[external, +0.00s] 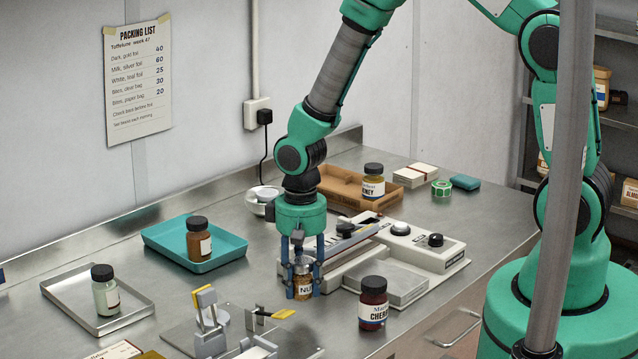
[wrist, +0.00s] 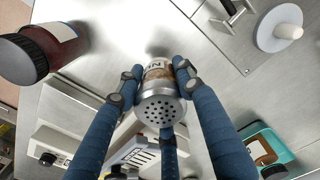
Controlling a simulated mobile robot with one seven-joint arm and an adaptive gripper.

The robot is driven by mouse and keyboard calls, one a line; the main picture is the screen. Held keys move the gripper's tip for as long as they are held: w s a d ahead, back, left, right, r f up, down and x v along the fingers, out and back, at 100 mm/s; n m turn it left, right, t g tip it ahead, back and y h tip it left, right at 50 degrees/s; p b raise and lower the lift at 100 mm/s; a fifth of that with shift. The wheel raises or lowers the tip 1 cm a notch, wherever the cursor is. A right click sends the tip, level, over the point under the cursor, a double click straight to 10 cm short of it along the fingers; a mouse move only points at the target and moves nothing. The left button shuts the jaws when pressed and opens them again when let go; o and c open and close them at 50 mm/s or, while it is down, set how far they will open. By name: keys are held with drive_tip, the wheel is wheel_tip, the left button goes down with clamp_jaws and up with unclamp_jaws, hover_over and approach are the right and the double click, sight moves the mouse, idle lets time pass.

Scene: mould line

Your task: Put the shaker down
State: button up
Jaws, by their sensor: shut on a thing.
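The shaker (external: 303,286) is a small jar with a brown lower part, a pale label and a metal top. In the wrist view the shaker (wrist: 160,108) shows its perforated metal lid facing the camera. My gripper (external: 303,280) points down with its blue fingers closed around the shaker. In the wrist view my gripper's fingers (wrist: 155,85) press on both sides of it, with another finger below. The shaker is upright, at or just above the steel bench (external: 250,285); I cannot tell whether its base touches.
A dark red jar (external: 373,303) stands close on the right. A grey machine (external: 400,262) is just behind. A metal fixture with yellow tabs (external: 207,320) is at front left. A teal tray with a brown jar (external: 160,238) and a steel tray (external: 75,297) are farther left.

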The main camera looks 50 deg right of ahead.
sight(302, 296)
drive_tip(key=shift+f, duration=1.9)
drive_tip(key=shift+f, duration=0.1)
drive_tip(key=o, duration=1.2)
wheel_tip(302, 296, up, 12)
drive_tip(key=shift+r, duration=0.1)
